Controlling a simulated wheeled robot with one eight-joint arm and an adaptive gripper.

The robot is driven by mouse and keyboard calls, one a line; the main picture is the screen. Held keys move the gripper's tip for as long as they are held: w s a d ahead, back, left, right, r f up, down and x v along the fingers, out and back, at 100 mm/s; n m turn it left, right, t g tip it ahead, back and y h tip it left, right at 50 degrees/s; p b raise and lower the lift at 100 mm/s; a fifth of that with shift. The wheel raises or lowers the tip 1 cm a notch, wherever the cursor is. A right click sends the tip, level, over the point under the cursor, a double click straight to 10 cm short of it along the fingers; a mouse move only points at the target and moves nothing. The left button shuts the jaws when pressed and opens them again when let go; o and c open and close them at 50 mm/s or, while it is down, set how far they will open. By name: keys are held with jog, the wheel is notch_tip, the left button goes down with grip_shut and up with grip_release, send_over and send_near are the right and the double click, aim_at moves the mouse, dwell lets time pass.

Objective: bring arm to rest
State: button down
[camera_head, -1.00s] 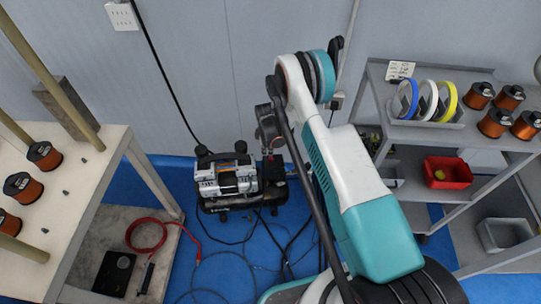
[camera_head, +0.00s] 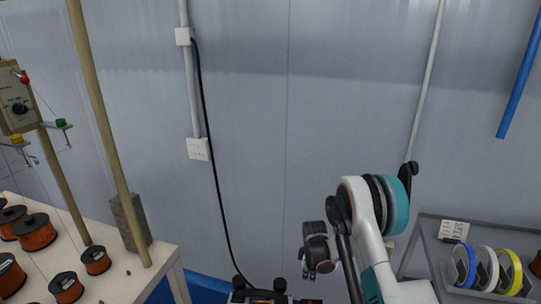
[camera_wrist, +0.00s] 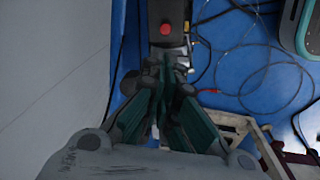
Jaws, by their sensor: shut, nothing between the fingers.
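My gripper (camera_wrist: 172,78) shows in the wrist view with its dark green fingers together and nothing between them. It points down over the blue floor (camera_wrist: 245,60), close to the grey wall. In the head view my white and teal arm is folded upright at the lower right, in front of the wall.
A pale bench (camera_head: 125,288) with copper wire spools (camera_head: 35,232) stands at left. A grey shelf (camera_head: 427,262) with blue, white and yellow rings (camera_head: 510,270) stands at right.

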jog(key=s+d+r+m+t, duration=0.1)
jog(key=s+r+m, duration=0.15)
jog(key=r, duration=0.85)
jog(key=s+r+m+t, duration=0.15)
jog(key=s+r, duration=0.25)
jog(key=r, duration=0.7)
jog(key=s+d+r+m, duration=0.1)
jog(key=s+r+m, duration=0.15)
jog(key=r, duration=0.95)
jog(key=s+r+m+t, duration=0.25)
jog(key=s+r, duration=0.55)
jog(key=s, duration=0.5)
jog(key=s+d+m+t, duration=0.1)
jog(key=s+m, duration=0.4)
jog(key=s, duration=0.8)
jog(key=shift+s+r, duration=0.25)
jog(key=shift+r, duration=0.1)
